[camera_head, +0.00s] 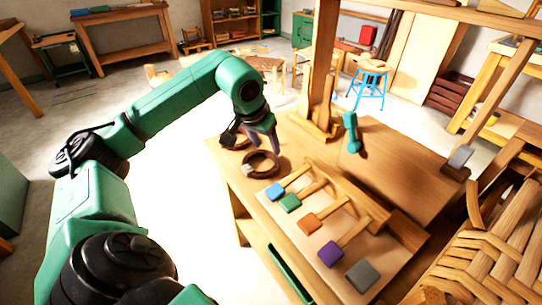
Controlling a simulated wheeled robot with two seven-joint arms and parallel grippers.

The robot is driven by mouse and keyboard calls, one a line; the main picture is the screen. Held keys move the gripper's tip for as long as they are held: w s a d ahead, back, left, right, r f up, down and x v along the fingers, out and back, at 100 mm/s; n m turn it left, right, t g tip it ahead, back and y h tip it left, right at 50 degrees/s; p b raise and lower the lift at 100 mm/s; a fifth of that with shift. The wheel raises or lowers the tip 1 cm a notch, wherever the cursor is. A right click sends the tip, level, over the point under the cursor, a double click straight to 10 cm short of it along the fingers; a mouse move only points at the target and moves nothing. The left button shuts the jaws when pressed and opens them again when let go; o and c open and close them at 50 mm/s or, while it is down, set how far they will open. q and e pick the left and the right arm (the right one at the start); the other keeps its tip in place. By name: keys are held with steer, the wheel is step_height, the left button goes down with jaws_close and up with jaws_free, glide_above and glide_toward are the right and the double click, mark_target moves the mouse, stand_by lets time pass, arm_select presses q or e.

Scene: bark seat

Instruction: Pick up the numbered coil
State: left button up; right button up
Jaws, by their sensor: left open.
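A dark brown coil (262,174) lies on the left end of the wooden bench, with a small pale patch at its left side that may be a tag; no number is readable. A second dark coil (228,143) lies just behind it to the left, partly hidden by my gripper. My left gripper (263,147) is open, pointing down above and just behind the front coil, with its dark fingers apart. Nothing shows between the fingers. Whether they touch either coil cannot be told. My right gripper is not in view.
A rack of mallets with blue, green, orange, purple and grey heads (332,253) stands right of the coils. A wooden post (322,60) rises behind. A woven seat (490,240) is at right.

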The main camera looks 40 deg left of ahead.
arm_select(q)
glide_toward(275, 167)
steer(key=shift+s+d+f, duration=0.1)
steer(key=shift+f, duration=0.85)
steer(key=x, duration=0.3)
steer(key=p+x, duration=0.1)
steer(key=x, duration=0.2)
steer(key=shift+w+f, duration=0.1)
steer(key=shift+w, duration=0.35)
steer(key=shift+w+f, duration=0.1)
steer(key=shift+f, duration=0.1)
jaws_close()
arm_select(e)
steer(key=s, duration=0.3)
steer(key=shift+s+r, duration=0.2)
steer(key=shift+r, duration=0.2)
